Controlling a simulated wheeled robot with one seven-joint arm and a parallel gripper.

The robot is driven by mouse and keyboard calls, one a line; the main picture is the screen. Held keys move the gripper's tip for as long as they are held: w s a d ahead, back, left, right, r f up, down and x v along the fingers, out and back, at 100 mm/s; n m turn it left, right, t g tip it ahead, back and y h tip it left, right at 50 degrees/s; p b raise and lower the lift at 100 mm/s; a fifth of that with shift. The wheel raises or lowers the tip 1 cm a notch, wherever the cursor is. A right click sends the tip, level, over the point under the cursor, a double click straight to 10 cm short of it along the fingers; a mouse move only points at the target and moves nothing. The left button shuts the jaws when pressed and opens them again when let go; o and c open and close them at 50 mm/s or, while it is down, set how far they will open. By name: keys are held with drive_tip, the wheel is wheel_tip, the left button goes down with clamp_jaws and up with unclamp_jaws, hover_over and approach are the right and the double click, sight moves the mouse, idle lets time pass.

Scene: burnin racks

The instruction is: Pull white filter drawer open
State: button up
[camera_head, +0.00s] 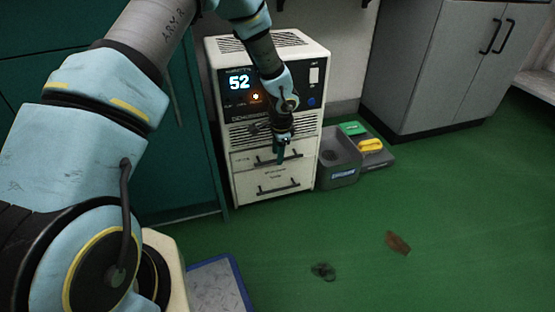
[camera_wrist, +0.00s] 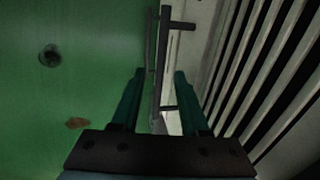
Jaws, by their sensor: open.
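A white machine (camera_head: 280,122) with a lit "52" display has two white drawers low on its front. The upper drawer (camera_head: 243,163) and the lower drawer (camera_head: 279,198) both look closed; their labels are too small to read. Each has a dark bar handle, the upper handle (camera_head: 264,161) and the lower handle (camera_head: 278,187). My gripper (camera_head: 281,153) is in front of the upper drawer. In the wrist view my gripper (camera_wrist: 160,74) is open, its teal fingers on either side of a dark handle bar (camera_wrist: 155,85). I cannot tell whether they touch it.
Grey bins (camera_head: 339,160) with a yellow item (camera_head: 370,146) stand on the floor right of the machine. A grey cabinet (camera_head: 425,70) stands behind them. A brown scrap (camera_head: 397,243) and a dark clump (camera_head: 323,271) lie on the otherwise clear green floor.

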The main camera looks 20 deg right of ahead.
drive_tip(key=shift+w+f, duration=0.15)
drive_tip(key=shift+f, duration=0.5)
clamp_jaws()
idle(1.0)
